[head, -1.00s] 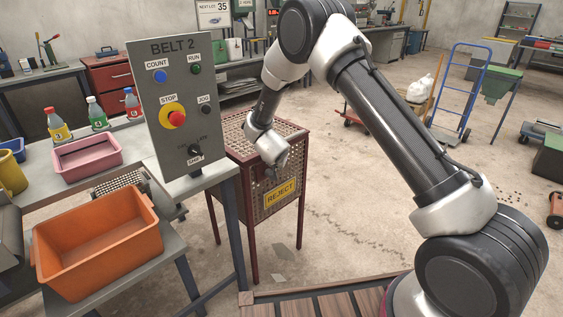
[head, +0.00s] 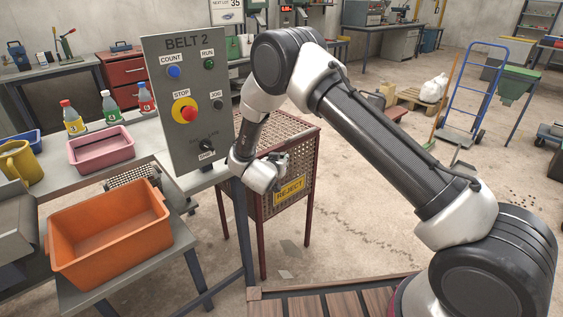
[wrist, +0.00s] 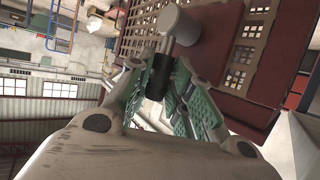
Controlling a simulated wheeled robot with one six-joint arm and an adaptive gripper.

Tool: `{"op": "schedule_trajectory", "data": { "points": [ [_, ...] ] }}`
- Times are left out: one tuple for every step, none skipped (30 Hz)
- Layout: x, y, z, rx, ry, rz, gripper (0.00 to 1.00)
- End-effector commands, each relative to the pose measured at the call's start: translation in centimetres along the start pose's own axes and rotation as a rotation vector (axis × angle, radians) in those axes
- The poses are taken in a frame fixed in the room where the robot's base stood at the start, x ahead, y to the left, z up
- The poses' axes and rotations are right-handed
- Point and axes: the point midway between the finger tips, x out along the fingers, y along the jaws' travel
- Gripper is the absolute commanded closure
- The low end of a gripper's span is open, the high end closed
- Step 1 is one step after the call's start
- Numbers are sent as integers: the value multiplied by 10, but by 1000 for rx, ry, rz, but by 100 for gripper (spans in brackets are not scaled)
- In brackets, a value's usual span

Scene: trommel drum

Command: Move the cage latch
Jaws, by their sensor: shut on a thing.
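The reject cage (head: 305,150) is a perforated box on maroon legs with a yellow REJECT sign. My gripper (head: 283,160) is at the upper front of the cage, just above the sign. In the wrist view my gripper (wrist: 158,85) is shut on the black grip of the cage latch (wrist: 161,70). A metal pin and a pale grey round knob show just beyond the black grip, against the maroon cage frame (wrist: 225,55). In the head view the latch is hidden by my gripper.
The BELT 2 panel (head: 185,100) stands close to the left of my forearm. An orange bin (head: 110,235) and a pink tray (head: 100,148) are on the left. A blue hand truck (head: 475,90) stands at the back right.

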Motion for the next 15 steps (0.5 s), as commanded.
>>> {"op": "schedule_trajectory", "data": {
  "points": [
    [-2, 1, 5, -6, -8, 2, 100],
    [-2, 1, 5, -6, -8, 2, 100],
    [-2, 1, 5, -6, -8, 2, 100],
    [-2, 1, 5, -6, -8, 1, 100],
    [-2, 1, 5, -6, -8, 1, 100],
    [-2, 1, 5, -6, -9, 1, 100],
    [-2, 1, 5, -5, -9, 1, 100],
    [-2, 1, 5, -6, -9, 1, 100],
    [-2, 1, 5, -5, -9, 1, 75],
    [-2, 1, 5, -5, -8, 1, 70],
    [-2, 1, 5, -5, -8, 1, 64],
    [-1, 1, 4, -4, -7, 1, 57],
    [-1, 0, 4, -4, -6, 1, 57],
    [-1, 0, 3, -3, -6, 1, 57],
    [-1, 0, 3, -3, -5, 0, 57]
  ]
}}
